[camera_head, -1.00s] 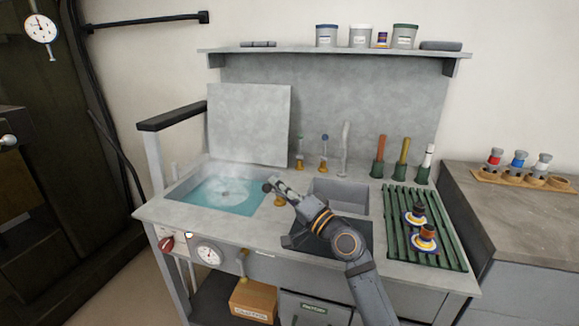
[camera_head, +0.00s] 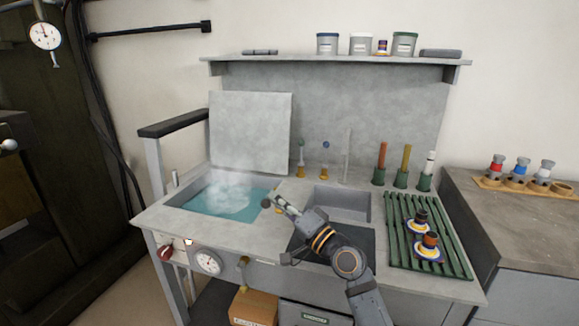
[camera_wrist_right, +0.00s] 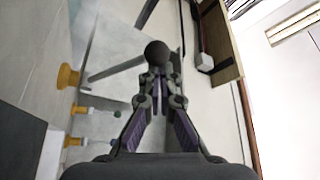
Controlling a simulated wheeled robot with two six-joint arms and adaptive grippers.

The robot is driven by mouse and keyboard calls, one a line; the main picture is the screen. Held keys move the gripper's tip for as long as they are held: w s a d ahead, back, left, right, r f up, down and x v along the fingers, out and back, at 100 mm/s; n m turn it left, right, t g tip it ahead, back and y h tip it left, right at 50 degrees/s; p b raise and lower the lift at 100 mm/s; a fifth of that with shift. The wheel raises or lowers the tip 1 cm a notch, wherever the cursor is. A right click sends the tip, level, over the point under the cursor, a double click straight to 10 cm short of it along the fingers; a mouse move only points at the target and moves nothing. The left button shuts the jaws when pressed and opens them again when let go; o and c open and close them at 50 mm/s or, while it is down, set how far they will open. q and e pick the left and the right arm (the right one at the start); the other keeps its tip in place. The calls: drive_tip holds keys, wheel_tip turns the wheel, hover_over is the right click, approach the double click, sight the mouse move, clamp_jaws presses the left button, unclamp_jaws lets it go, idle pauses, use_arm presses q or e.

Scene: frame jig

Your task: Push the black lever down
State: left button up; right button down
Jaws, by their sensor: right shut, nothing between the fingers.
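The black lever's round knob (camera_head: 266,203) is at the front right corner of the water basin (camera_head: 183,199), close to the tip of my right gripper (camera_head: 280,201). Its brass-coloured base (camera_head: 278,210) is partly hidden behind the gripper. In the right wrist view the knob (camera_wrist_right: 157,53) is straight ahead of the fingertips (camera_wrist_right: 155,82), and a dark rod (camera_wrist_right: 115,70) runs left from it towards a brass base (camera_wrist_right: 68,77). My right gripper is shut and empty. I cannot tell whether it touches the knob. My left gripper is out of view.
A small grey sink (camera_head: 345,205) lies right of the lever. Two brass-based controls (camera_head: 300,170) (camera_head: 325,172) and a tall tap (camera_head: 347,155) stand behind. A grey panel (camera_head: 250,130) stands behind the basin.

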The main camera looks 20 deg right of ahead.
drive_tip(key=v, duration=0.7)
drive_tip(key=shift+s+d, duration=0.1)
drive_tip(key=shift+s, duration=0.1)
drive_tip(key=shift+f, duration=0.1)
